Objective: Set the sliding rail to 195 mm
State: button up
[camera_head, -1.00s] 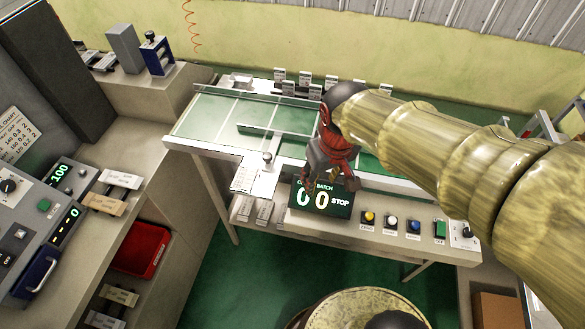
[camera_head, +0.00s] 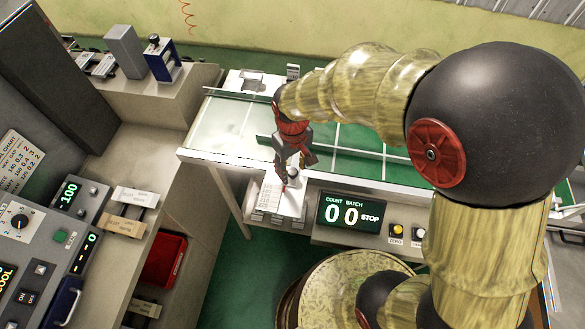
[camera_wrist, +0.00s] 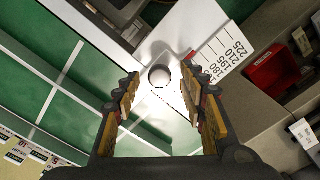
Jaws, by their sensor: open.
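The sliding rail's round pale knob (camera_wrist: 159,76) sits between my gripper's two fingers (camera_wrist: 160,88) in the wrist view. The fingers are open, with a gap showing on both sides of the knob. In the head view my gripper (camera_head: 290,165) points down over the knob (camera_head: 293,173) at the front edge of the table. The white scale plate (camera_wrist: 222,55) is right of the knob, with marks 180, 195, 210 and 225. I cannot tell which mark the rail stands at.
A display (camera_head: 347,213) reading 0 0 STOP hangs at the table front, with a yellow button (camera_head: 397,230) to its right. A control panel (camera_head: 40,240) stands at the left. A red bin (camera_head: 165,260) lies below the left counter.

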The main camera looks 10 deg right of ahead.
jog(key=shift+f, duration=0.2)
jog(key=shift+c, duration=0.6)
grip_shut()
